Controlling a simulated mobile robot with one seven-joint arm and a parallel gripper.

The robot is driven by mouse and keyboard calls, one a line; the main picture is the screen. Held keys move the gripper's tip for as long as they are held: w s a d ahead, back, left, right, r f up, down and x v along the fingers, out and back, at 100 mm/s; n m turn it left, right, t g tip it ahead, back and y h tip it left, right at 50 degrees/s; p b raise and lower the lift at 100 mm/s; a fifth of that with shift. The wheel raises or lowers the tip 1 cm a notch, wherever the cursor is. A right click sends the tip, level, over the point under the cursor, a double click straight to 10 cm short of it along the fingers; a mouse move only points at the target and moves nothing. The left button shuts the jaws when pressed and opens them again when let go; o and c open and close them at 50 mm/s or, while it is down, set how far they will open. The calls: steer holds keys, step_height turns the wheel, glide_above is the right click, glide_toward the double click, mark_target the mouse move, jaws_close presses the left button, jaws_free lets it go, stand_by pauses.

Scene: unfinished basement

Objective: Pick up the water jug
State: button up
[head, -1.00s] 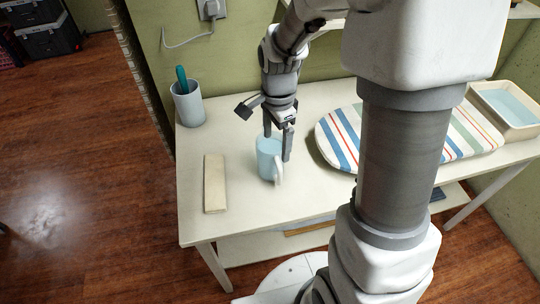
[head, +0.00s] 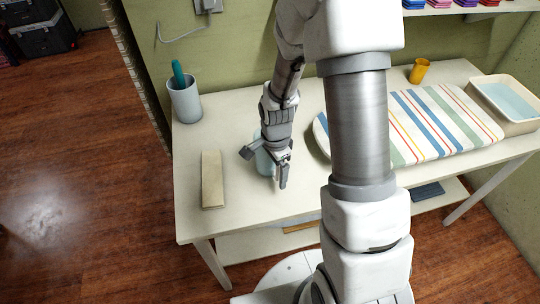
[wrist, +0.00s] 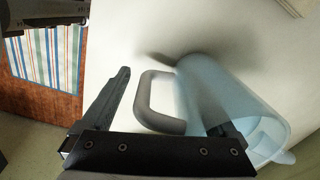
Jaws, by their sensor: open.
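The water jug (head: 262,160) is pale blue, with a grey handle (wrist: 145,101). It stands on the white table, left of the striped board, partly hidden behind my gripper in the head view. My gripper (head: 281,184) is open and low over the jug's handle side. In the wrist view the handle lies between the two fingers of my gripper (wrist: 158,80), with a gap to the left finger. The right finger overlaps the translucent jug body (wrist: 245,115); I cannot tell whether it is inside the jug or whether it touches.
A tan block (head: 212,180) lies left of the jug. A grey cup (head: 186,103) holding a teal item stands at the back left. The striped board (head: 440,120) is to the right, with a yellow cup (head: 419,71) behind it and a tray (head: 532,122) at the far right.

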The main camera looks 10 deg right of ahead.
steer(key=shift+f, duration=0.1)
jaws_close()
stand_by(0.4)
